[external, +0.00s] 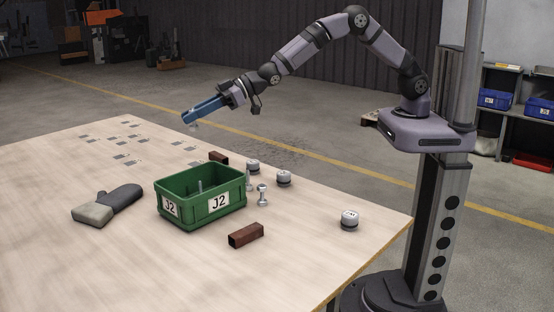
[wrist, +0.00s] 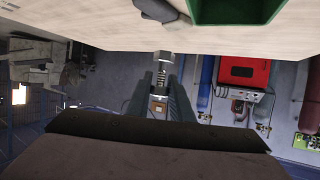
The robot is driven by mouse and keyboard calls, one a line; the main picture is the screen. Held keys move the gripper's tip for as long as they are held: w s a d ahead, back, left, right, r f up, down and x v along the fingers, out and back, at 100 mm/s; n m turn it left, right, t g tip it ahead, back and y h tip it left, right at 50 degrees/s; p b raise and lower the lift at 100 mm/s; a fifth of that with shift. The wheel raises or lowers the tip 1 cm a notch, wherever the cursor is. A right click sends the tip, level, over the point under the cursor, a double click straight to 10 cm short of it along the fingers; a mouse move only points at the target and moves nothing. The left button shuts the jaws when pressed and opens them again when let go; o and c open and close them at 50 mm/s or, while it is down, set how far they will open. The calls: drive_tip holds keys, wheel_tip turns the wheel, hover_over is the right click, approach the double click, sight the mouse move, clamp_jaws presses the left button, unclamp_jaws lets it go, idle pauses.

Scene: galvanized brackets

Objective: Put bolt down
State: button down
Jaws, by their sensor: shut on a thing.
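My gripper (external: 189,119) has blue fingers and is held out over the far side of the wooden table, well above its top. It is shut on a metal bolt (wrist: 162,72), which shows between the fingers in the wrist view with its pale head toward the table. In the external view only a small part of this bolt (external: 194,126) shows below the fingertips. A green bin (external: 232,220) marked J2 stands on the table, nearer the camera than the gripper. A bolt (external: 200,186) shows upright inside the bin. Two more bolts (external: 262,195) stand right of it.
Brown square tubes (external: 246,235) lie in front of and behind the bin. A grey glove (external: 108,203) lies left. Flat metal brackets (external: 125,140) are spread farther back. The left foreground is clear.

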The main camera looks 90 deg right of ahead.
drive_tip(key=shift+w+a+r, duration=0.15)
drive_tip(key=shift+a+r, duration=0.1)
drive_tip(key=shift+a, duration=0.15)
drive_tip(key=s+a+f+n+g+y, duration=0.1)
drive_tip(key=a+n+y, duration=0.3)
drive_tip(key=a, duration=0.4)
drive_tip(key=shift+s+a+g, duration=0.3)
drive_tip(key=shift+s+g, duration=0.1)
drive_tip(key=shift+g, duration=0.2)
drive_tip(key=shift+f, duration=0.1)
wheel_tip(320, 180, down, 10)
drive_tip(key=b, duration=0.1)
drive_tip(key=shift+b, duration=0.35)
drive_tip(key=shift+f+b, duration=0.3)
drive_tip(key=shift+f, duration=0.3)
